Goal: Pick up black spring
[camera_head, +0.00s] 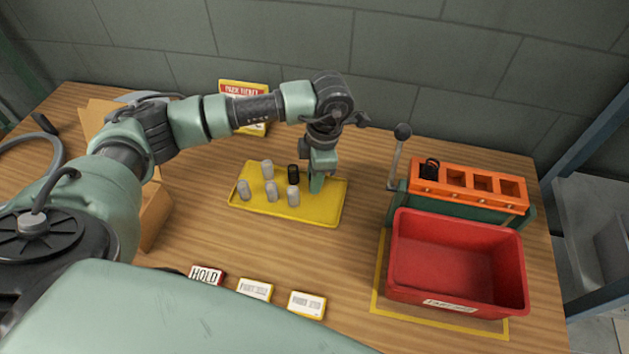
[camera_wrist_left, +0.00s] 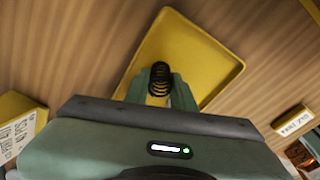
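My left gripper (camera_head: 317,188) points down over the right part of the yellow tray (camera_head: 327,212). In the left wrist view a black spring (camera_wrist_left: 160,76) sits between the fingers of my left gripper (camera_wrist_left: 158,82); the fingers appear shut on it, with the tray (camera_wrist_left: 205,50) behind. In the head view the finger hides this spring. My right gripper is not in view.
An orange rack (camera_head: 455,190) with open slots and a dark coil (camera_head: 429,168) in its left slot stands at the right, behind a red bin (camera_head: 455,260). A lever (camera_head: 397,155) rises beside it. A HOLD sign (camera_head: 207,275) and labels lie in front. Wood between tray and bin is clear.

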